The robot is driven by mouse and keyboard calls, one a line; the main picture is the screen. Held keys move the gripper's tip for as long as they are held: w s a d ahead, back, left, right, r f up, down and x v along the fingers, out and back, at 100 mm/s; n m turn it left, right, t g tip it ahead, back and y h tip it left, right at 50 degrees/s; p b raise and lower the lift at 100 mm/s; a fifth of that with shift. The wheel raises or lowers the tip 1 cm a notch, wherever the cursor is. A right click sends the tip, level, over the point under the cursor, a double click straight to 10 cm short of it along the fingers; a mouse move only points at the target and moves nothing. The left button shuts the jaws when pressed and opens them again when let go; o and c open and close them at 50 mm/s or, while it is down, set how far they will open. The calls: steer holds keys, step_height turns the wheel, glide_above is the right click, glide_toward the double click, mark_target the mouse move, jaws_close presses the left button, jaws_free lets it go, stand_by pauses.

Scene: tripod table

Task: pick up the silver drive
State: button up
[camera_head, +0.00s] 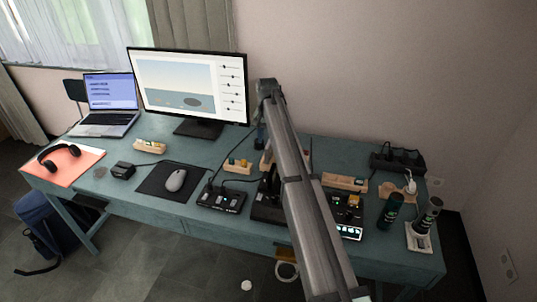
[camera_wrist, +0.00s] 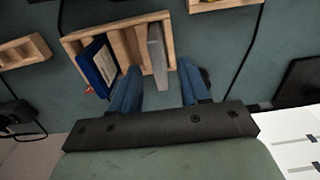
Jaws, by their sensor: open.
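The silver drive (camera_wrist: 157,52) appears to be the grey flat block standing on edge in a wooden organizer (camera_wrist: 128,48) in the wrist view. A dark blue boxed item (camera_wrist: 98,65) stands in the organizer's left part, with bare wooden slots between them. My gripper (camera_wrist: 160,70) is open, its two blue fingers apart. The drive's near end lies between the fingertips in the picture, nearer the left one. I see no contact, and the height gap cannot be told. In the head view my arm hides most of this spot, and the drive cannot be made out.
Another wooden tray (camera_wrist: 22,50) lies left in the wrist view, and cables cross the teal table. In the head view a monitor (camera_head: 190,85), a mouse (camera_head: 175,180), a black control box (camera_head: 222,198) and dark bottles (camera_head: 390,210) stand around my arm.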

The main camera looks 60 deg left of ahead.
mark_target(268, 143)
steer(key=shift+w+f, duration=0.15)
steer(key=shift+f, duration=2.7)
jaws_close()
